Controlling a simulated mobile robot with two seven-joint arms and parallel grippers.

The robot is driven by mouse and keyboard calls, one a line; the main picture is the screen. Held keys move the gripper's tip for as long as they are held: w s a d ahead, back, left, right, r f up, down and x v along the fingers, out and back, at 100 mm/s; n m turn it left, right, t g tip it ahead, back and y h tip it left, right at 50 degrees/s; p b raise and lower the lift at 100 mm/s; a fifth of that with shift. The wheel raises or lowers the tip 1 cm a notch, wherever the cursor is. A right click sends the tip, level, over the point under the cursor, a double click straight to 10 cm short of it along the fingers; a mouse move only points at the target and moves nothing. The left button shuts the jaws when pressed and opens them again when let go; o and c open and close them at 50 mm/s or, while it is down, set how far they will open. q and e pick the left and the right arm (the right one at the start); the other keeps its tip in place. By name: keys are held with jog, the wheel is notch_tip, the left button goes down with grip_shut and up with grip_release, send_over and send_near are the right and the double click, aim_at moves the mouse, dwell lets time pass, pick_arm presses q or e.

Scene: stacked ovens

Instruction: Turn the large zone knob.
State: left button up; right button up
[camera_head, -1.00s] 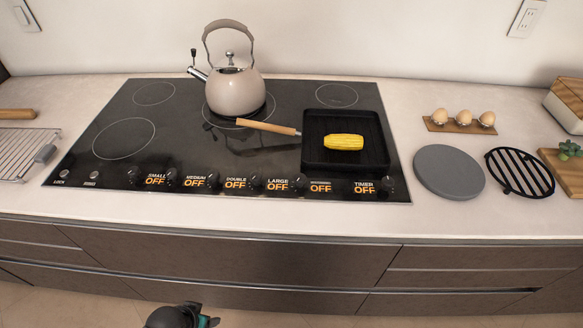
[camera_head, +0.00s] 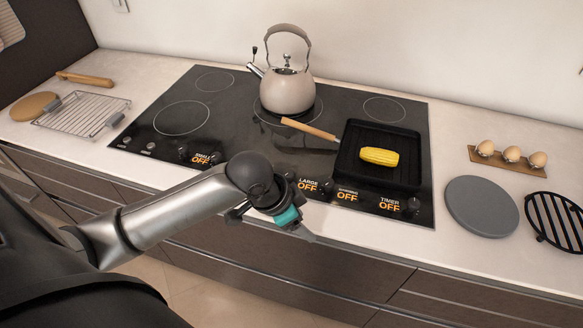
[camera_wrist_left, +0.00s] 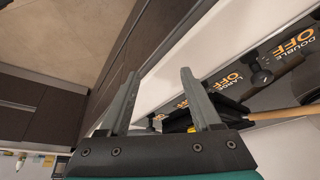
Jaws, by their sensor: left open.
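The large zone is marked by the orange LARGE OFF display (camera_head: 307,184) on the cooktop's front strip. A dark round knob (camera_wrist_left: 262,76) sits between the DOUBLE and LARGE displays in the left wrist view. In the head view my gripper and wrist hide part of this strip. My left gripper (camera_head: 301,229) is in front of the counter's front edge, beside the LARGE display, apart from the knobs. In the left wrist view its two fingers (camera_wrist_left: 158,74) are spread with nothing between them. My right gripper is not in view.
A kettle (camera_head: 287,92) stands on the cooktop. A square black pan (camera_head: 408,177) with corn (camera_head: 380,156) and a wooden handle (camera_head: 309,128) lies behind the knob strip. Eggs (camera_head: 512,154) and a grey disc (camera_head: 481,207) lie right. A wire rack (camera_head: 80,112) lies left.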

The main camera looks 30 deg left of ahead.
pick_arm(q)
jog(key=w+a+r, duration=0.4)
jog(key=a+r, duration=0.2)
send_near(289, 173)
jog(key=shift+n+y, duration=0.3)
jog(key=shift+n, duration=0.1)
jog(key=b+x, duration=0.2)
jog(key=x, duration=0.6)
jog(key=shift+d, duration=0.2)
jog(key=shift+c, duration=0.4)
grip_shut()
